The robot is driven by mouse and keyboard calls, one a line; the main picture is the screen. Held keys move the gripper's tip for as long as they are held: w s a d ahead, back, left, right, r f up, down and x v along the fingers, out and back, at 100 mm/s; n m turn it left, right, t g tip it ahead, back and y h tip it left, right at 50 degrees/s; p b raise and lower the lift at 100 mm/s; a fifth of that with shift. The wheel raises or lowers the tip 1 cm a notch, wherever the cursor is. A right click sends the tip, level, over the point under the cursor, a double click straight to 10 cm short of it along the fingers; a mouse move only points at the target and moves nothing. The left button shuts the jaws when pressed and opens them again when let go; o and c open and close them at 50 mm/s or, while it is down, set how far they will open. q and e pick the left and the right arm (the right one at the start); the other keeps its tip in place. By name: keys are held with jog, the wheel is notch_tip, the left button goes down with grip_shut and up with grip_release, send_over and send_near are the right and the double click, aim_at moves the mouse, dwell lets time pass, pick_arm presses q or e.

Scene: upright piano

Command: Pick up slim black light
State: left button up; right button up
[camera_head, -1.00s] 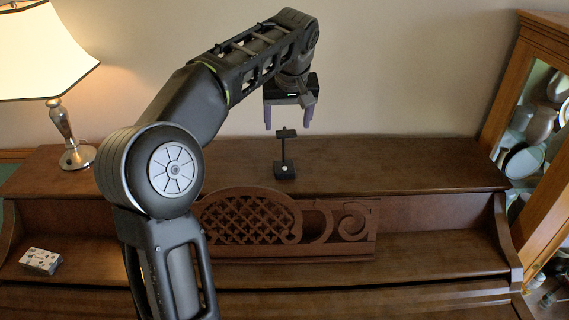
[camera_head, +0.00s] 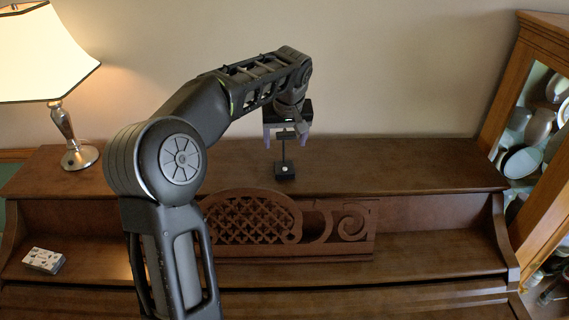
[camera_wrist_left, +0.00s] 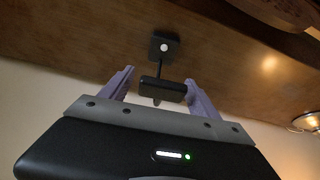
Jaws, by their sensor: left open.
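The slim black light (camera_head: 285,165) stands upright on the piano's top, with a square base, a thin stem and a small flat head. My left gripper (camera_head: 286,142) is open just above it and points down, with its fingers on either side of the light's head. In the left wrist view the head of the light (camera_wrist_left: 163,89) lies between the two purple-grey fingers of the left gripper (camera_wrist_left: 158,84), and its base (camera_wrist_left: 164,46) shows beyond. I cannot tell whether the fingers touch the head. My right gripper is not in view.
The piano top (camera_head: 410,165) is clear to the right of the light. A lit table lamp (camera_head: 65,135) stands at the left. A glass-door cabinet (camera_head: 535,130) is at the right.

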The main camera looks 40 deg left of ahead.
pick_arm(q)
jog(key=shift+w+a+f, duration=0.1)
jog(key=shift+f, duration=0.2)
dwell(0.4)
grip_shut()
dwell(0.6)
jog(key=shift+r, duration=0.1)
